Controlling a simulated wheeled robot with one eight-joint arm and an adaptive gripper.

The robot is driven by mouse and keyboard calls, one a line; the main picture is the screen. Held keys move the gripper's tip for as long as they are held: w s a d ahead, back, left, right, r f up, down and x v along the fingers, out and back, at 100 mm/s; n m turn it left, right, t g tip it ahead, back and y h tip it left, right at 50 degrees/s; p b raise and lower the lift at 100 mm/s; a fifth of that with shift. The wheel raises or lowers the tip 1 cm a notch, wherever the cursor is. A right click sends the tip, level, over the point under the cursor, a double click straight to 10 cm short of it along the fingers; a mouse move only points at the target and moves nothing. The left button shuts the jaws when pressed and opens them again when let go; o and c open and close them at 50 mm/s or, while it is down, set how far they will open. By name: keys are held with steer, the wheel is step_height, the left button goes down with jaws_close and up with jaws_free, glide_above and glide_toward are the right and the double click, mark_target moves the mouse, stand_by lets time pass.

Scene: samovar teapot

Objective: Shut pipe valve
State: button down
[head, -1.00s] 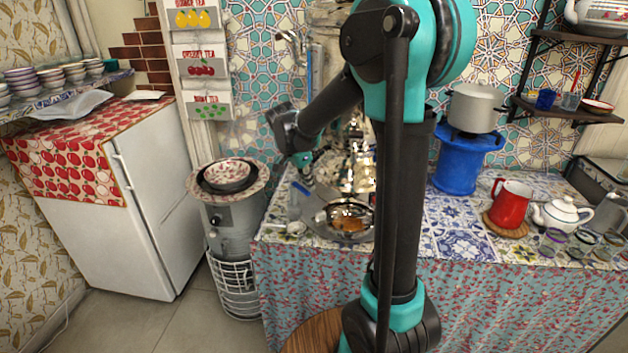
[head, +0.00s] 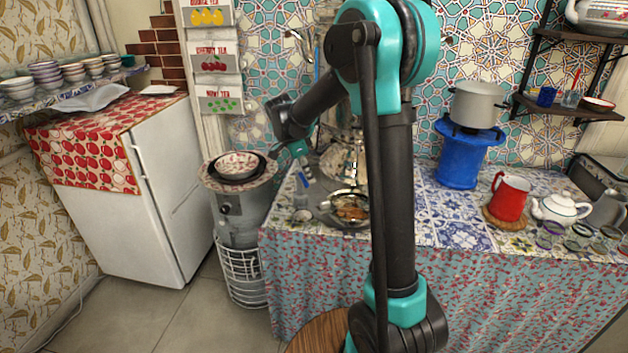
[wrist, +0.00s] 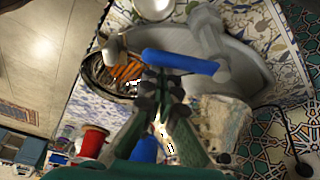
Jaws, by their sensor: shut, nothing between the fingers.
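A blue valve handle (wrist: 180,62) lies across the middle of the wrist view, joined at its right end to a grey pipe (wrist: 207,32). In the head view a small blue piece (head: 302,180), likely the same handle, shows at the table's left end. My gripper (wrist: 162,84) is shut and empty, with its fingertips at the middle of the handle in the wrist view. I cannot tell whether they touch it. In the head view my gripper (head: 298,150) is small and points down just above the blue piece. The pipe's joint is partly unclear.
A metal tray (head: 326,212) and the shiny samovar (head: 345,160) stand close beside my gripper. A red kettle (head: 509,196), white teapot (head: 560,208) and blue burner stand (head: 459,160) are further right. A steel heater (head: 240,215) stands left of the table.

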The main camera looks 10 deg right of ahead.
mark_target(299, 177)
steer(key=shift+a+m, duration=0.35)
steer(key=shift+m, duration=0.15)
steer(key=shift+s+a, duration=0.2)
steer(key=shift+a, duration=1.15)
steer(key=shift+w+a, duration=0.25)
steer(key=shift+a, duration=0.35)
steer(key=shift+w+a, duration=0.25)
steer(key=shift+a, duration=0.35)
steer(key=shift+w+a, duration=0.25)
steer(key=shift+a, duration=0.35)
steer(key=shift+w+a, duration=0.15)
steer(key=shift+a, duration=0.05)
